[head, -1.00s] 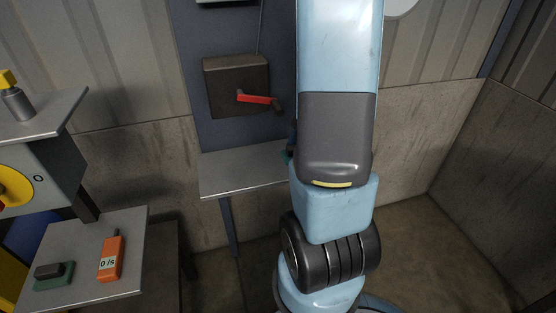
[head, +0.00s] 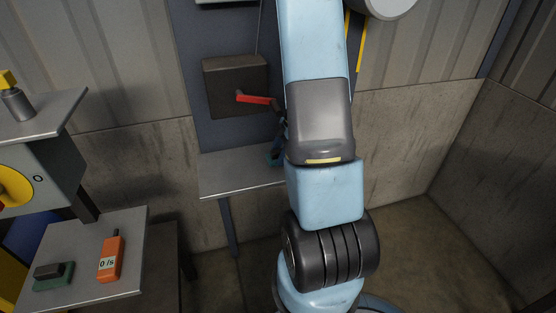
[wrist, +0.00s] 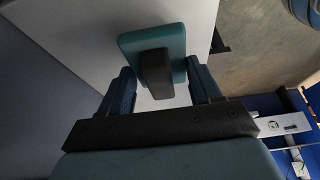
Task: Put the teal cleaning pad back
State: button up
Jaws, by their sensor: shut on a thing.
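The teal cleaning pad (wrist: 150,48) is a teal slab with a dark block-shaped handle (wrist: 155,74). In the wrist view it sits between the two blue fingers of my gripper (wrist: 161,78), which is shut on it. In the head view the pad (head: 275,158) shows only as a small teal patch at the left edge of my arm, over the right part of the grey wall shelf (head: 232,174). My arm hides most of the gripper there. I cannot tell whether the pad touches the shelf.
A dark box (head: 232,88) with a red lever (head: 256,99) is on the panel above the shelf. At left, a low table (head: 75,283) holds a green pad with a dark top (head: 54,276) and an orange meter (head: 111,256). The shelf's left part is clear.

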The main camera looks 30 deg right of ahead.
jog(key=shift+f, duration=1.5)
jog(key=o, duration=0.9)
jog(key=shift+o, duration=0.2)
jog(key=v, duration=1.2)
